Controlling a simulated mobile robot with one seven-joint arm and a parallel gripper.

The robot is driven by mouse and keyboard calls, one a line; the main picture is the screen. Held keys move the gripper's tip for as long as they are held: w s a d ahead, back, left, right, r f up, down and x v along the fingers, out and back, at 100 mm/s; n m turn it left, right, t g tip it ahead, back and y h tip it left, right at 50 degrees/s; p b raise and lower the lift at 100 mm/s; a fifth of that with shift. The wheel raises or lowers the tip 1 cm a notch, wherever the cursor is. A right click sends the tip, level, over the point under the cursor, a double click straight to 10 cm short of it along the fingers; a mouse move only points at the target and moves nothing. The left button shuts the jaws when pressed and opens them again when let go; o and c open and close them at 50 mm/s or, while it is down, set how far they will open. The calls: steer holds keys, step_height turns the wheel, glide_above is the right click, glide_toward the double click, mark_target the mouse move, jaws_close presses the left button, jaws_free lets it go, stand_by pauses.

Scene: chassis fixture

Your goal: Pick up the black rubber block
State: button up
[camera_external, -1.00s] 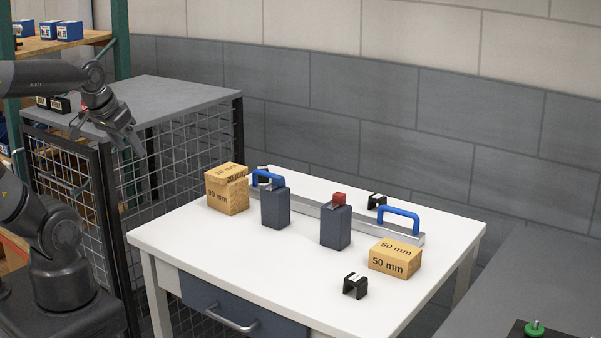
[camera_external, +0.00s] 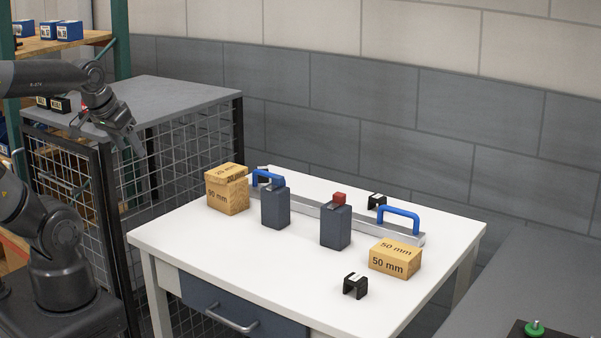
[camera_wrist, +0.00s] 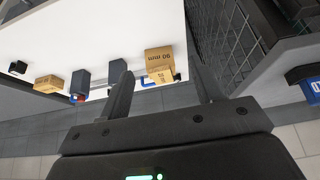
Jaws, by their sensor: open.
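Two dark, upright blocks stand on the white table: a left one (camera_external: 275,209) and a right one (camera_external: 336,229). Smaller black notched pieces sit at the front (camera_external: 355,287) and at the back (camera_external: 376,201); I cannot tell by sight which of these dark things is rubber. My gripper (camera_external: 112,140) is open and empty, left of the table and above its height, far from all of them. In the wrist view its fingers (camera_wrist: 163,88) are apart with nothing held.
Wooden blocks stand at the table's left (camera_external: 228,194) and right (camera_external: 394,262). A metal bar with blue handles (camera_external: 398,215) lies behind the dark blocks, and a small red piece (camera_external: 340,197) shows by the right one. A mesh cage (camera_external: 185,155) is near my arm. The table's front is mostly clear.

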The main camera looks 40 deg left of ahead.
steer(key=shift+o, duration=0.4)
steer(key=w+d+r+g, duration=0.1)
steer(key=w+d+g, duration=0.1)
steer(key=w+d, duration=0.8)
steer(key=w+d+r+g, duration=0.1)
steer(key=w+d, duration=0.5)
steer(key=d, duration=0.9)
steer(key=g, duration=0.3)
glide_above(356, 277)
step_height(356, 277, down, 13)
steer(key=shift+m, duration=0.4)
step_height(356, 277, down, 5)
steer(key=shift+d+f, duration=0.1)
steer(key=shift+d, duration=0.05)
steer(key=shift+f, duration=3.05)
steer(key=shift+r, duration=0.1)
steer(key=c, duration=1.1)
